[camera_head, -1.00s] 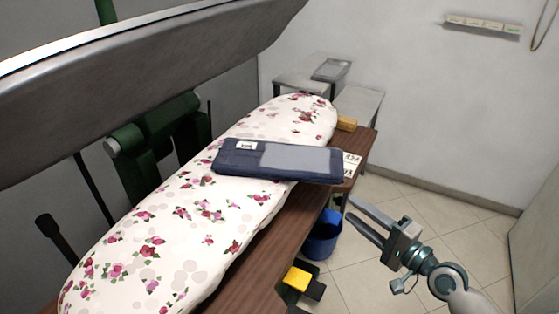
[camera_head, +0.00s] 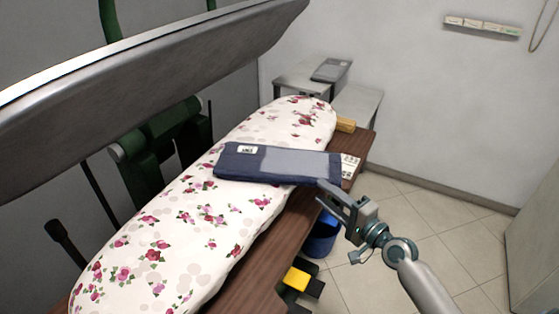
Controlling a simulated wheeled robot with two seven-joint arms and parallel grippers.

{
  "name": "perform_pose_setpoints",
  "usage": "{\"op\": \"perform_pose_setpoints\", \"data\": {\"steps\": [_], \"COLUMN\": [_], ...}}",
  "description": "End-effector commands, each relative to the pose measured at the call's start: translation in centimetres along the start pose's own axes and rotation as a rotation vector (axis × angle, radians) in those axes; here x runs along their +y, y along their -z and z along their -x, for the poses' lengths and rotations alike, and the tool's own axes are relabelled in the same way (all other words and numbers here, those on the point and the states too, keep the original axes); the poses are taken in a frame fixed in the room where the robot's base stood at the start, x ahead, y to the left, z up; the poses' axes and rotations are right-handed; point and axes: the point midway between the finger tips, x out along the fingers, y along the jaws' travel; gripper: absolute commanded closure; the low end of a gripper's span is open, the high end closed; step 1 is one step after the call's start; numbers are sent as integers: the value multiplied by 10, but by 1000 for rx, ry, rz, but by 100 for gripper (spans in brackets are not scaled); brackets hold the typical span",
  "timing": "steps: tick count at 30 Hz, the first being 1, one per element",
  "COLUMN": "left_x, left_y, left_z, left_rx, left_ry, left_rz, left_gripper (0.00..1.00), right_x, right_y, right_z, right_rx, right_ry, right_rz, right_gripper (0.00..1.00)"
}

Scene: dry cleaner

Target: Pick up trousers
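The folded dark blue trousers (camera_head: 270,163), with a grey panel and a white label, lie flat across the floral ironing board (camera_head: 190,225). Their right end reaches past the board's edge over the brown wooden table. My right gripper (camera_head: 325,194) is at the trousers' near right corner, its two fingers apart. One finger is close to the trousers' edge; I cannot tell whether it touches or whether the cloth is between the fingers. My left gripper is not in view.
A large metal press lid (camera_head: 150,60) hangs over the board's left side. A wooden block (camera_head: 345,125) and a printed card (camera_head: 349,166) lie on the table (camera_head: 295,225). A blue bucket (camera_head: 321,238) stands below. Tiled floor is clear at right.

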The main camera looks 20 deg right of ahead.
Motion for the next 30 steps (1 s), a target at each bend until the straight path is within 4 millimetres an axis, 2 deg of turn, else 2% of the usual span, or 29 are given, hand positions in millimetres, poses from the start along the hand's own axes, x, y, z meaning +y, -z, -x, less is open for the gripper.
{"op": "perform_pose_setpoints", "data": {"steps": [3,6,20,30], "left_x": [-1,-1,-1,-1], "left_y": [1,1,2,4], "left_z": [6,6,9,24], "left_rx": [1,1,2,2], "left_ry": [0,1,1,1], "left_rz": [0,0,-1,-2], "left_gripper": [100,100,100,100], "right_x": [-1,-1,-1,-3], "right_y": [0,0,0,2], "right_z": [-14,-19,-25,-63], "right_rx": [0,0,1,1], "right_ry": [0,0,0,1], "right_rz": [0,1,0,0], "right_gripper": [62,62,62,62]}}
